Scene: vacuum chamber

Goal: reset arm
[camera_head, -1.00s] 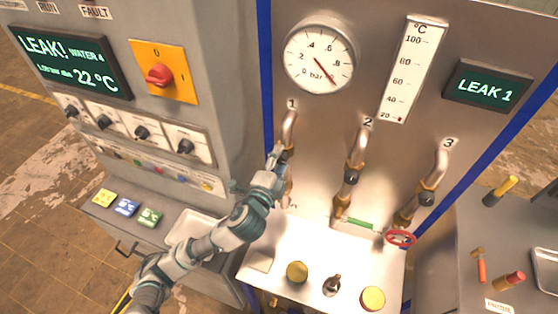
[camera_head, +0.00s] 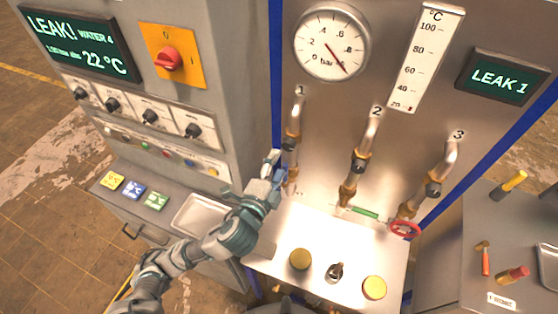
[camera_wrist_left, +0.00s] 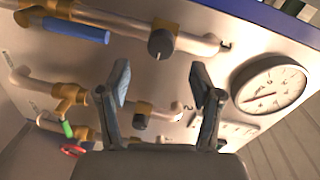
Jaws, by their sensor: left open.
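My left arm comes in from the lower left in the head view. Its gripper (camera_head: 274,172) is in front of pipe 1 (camera_head: 295,122), at the lower part of that pipe. In the left wrist view the two fingers of my left gripper (camera_wrist_left: 161,95) stand wide apart with nothing between them. Behind them show pipes with brass fittings, a blue handle (camera_wrist_left: 75,31) and the round gauge (camera_wrist_left: 270,84). I cannot tell from the head view whether the fingers touch the pipe. My right gripper is not in view.
Pipes 2 (camera_head: 364,145) and 3 (camera_head: 440,177) stand to the right, with a green handle (camera_head: 363,213) and a red wheel (camera_head: 404,229). A shelf below carries yellow caps (camera_head: 300,259). The control cabinet (camera_head: 235,100) is at left; a side table (camera_head: 455,262) holds tools.

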